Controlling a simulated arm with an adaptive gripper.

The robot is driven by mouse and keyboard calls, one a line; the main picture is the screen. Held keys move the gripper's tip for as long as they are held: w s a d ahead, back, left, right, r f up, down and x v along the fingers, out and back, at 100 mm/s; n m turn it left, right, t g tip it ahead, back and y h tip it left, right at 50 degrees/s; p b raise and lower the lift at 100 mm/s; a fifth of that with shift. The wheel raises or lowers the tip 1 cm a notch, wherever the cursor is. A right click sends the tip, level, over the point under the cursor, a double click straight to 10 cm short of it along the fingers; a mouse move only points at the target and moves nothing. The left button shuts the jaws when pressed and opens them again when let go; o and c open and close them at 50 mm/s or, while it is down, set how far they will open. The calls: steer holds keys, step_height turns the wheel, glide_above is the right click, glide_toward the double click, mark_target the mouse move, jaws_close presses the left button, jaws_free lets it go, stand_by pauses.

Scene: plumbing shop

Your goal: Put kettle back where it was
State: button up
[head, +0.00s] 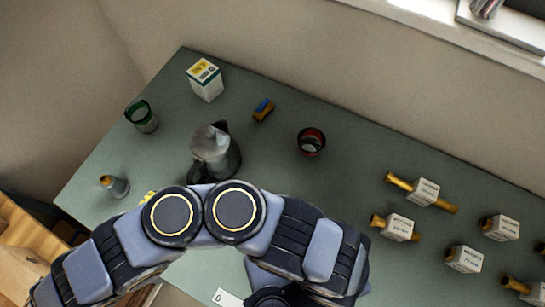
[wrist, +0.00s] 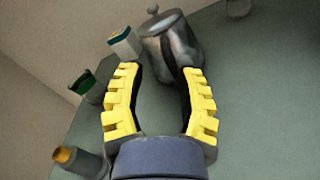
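The metal kettle (head: 214,152) stands upright on the grey-green table (head: 270,165), left of its middle. It also shows in the wrist view (wrist: 172,42), with its lid knob at the top. My gripper (wrist: 158,72) has yellow ridged fingers, spread apart with nothing between them. The kettle lies just beyond the fingertips, nearer the right finger; I cannot tell whether they touch. In the head view my arm covers the table's front part and most of the gripper; only a bit of yellow shows beside the arm.
A white-green box (head: 206,80), a green cup (head: 141,116) and a grey bottle with an orange-brown top (head: 114,186) stand around the kettle. A small brown-blue block (head: 263,110) and a red-black cup (head: 311,142) are to its right. Several labelled brass fittings (head: 424,191) lie far right.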

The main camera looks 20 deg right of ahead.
steer(key=w+d+r+m+g+h, duration=0.1)
steer(key=w+d+r+m+g, duration=0.3)
steer(key=d+r+m+g, duration=0.35)
steer(key=w+d+r+m+g, duration=0.55)
steer(key=d+r, duration=0.35)
steer(key=d, duration=0.2)
steer(key=s+d+r+m+g+y, duration=0.35)
steer(key=s+d+y, duration=0.25)
steer(key=s+d, duration=0.25)
steer(key=s+a+r+m+t+y, duration=0.1)
steer(key=s+m+t+y, duration=0.2)
steer(key=s+y, duration=0.5)
steer(key=shift+s+a+r+y, duration=0.15)
steer(key=shift+s+a+y, duration=0.2)
steer(key=shift+s, duration=0.5)
